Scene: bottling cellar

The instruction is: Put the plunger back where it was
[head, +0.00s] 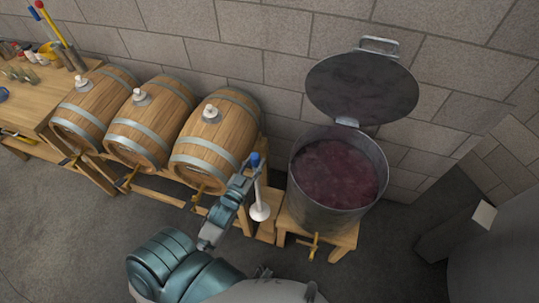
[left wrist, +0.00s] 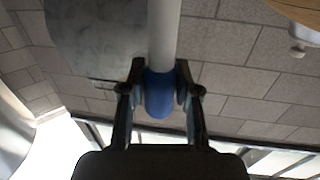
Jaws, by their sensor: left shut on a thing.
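The plunger (head: 259,190) has a blue grip, a white rod and a white disc at its lower end. It is roughly upright between the rightmost barrel and the steel vat, disc down, in front of a low wooden stand (head: 266,229). I cannot tell whether the disc touches the stand. My left gripper (head: 252,167) is shut on the blue grip. In the left wrist view the fingers (left wrist: 160,90) press both sides of the blue grip, and the white rod (left wrist: 164,30) runs up from it. My right gripper is not in view.
The steel vat (head: 301,203) holds dark red mash, and its lid (head: 362,88) stands open behind. Three wooden barrels (head: 215,140) lie on a rack at the left. A workbench (head: 45,90) with small items is at the far left. The floor in front is clear.

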